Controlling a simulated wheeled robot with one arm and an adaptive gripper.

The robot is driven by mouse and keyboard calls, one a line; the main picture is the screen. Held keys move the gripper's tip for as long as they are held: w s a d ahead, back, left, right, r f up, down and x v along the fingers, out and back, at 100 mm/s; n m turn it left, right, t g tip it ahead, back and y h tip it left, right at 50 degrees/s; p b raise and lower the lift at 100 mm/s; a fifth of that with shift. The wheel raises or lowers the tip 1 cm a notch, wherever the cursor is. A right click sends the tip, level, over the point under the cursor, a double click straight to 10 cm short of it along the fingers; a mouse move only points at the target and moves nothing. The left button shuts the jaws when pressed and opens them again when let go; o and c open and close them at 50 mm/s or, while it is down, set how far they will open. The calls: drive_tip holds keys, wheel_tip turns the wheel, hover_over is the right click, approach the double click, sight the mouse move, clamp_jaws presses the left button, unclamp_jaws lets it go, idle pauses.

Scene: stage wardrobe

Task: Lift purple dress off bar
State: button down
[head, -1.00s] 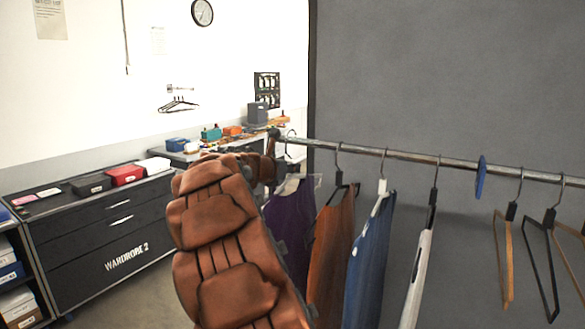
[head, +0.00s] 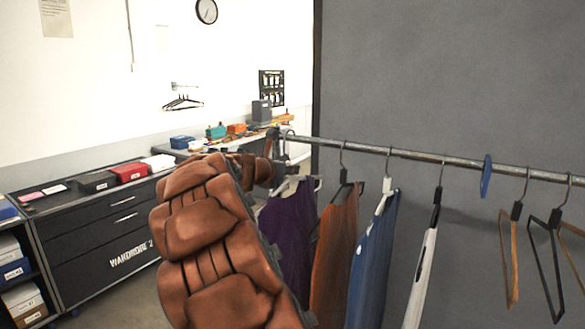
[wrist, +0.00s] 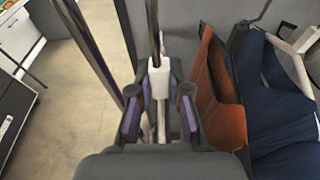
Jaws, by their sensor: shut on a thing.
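The purple dress (head: 288,232) hangs from a white hanger (head: 305,184) at the left end of the metal bar (head: 425,156). My gripper (wrist: 160,112) is shut on the neck of the white hanger (wrist: 159,80), just under its metal hook, in the wrist view. In the head view my brown padded arm hides the gripper and part of the dress. The hook rises by the bar (wrist: 88,45); I cannot tell whether it still rests on it.
A brown garment (head: 335,240) hangs close right of the dress, then a blue one (head: 372,255) and a white one (head: 422,270). A blue disc (head: 486,176) and several empty hangers are farther right. A dark drawer cabinet (head: 95,235) stands left.

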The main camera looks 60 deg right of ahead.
drive_tip(key=f+p+v, duration=0.1)
drive_tip(key=v, duration=0.4)
drive_tip(key=f+p+v, duration=0.1)
drive_tip(key=v, duration=0.5)
drive_tip(key=a+f+p+v, duration=0.1)
drive_tip(key=f+v, duration=0.1)
drive_tip(key=v, duration=0.4)
drive_tip(key=shift+a+r, duration=0.1)
drive_tip(key=f+v, duration=0.3)
drive_tip(key=v, duration=1)
drive_tip(key=a+f+v, duration=0.1)
drive_tip(key=f+v, duration=0.2)
drive_tip(key=v, duration=1.1)
drive_tip(key=shift+a+f, duration=0.35)
drive_tip(key=shift+f, duration=0.05)
